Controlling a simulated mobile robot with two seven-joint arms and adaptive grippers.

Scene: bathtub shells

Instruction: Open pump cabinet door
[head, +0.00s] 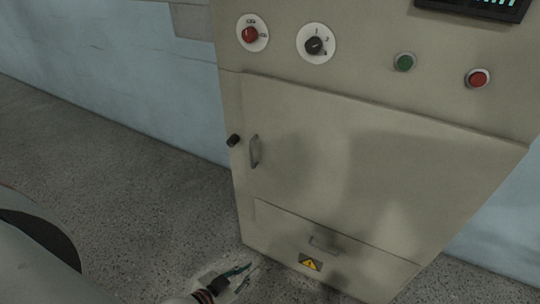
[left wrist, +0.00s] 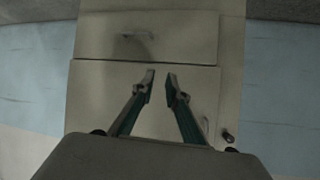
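The pump cabinet (head: 236,180) is a beige metal box. Its large door (head: 340,150) looks closed and flush with the front. A grey vertical handle (head: 255,151) sits near the door's left edge. My left gripper (head: 250,276) is low in the head view, near the cabinet's bottom left corner and well below the handle. In the left wrist view its two fingers (left wrist: 161,82) stand apart with a narrow empty gap, in front of the door panel (left wrist: 92,95). My right gripper is not in view.
A black knob (head: 233,140) sticks out left of the handle; it also shows in the left wrist view (left wrist: 228,137). A lower panel (head: 290,228) has its own handle (head: 324,245) and a warning sign (head: 311,263). Switches and buttons sit above the door. Speckled floor (head: 130,180) is clear on the left.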

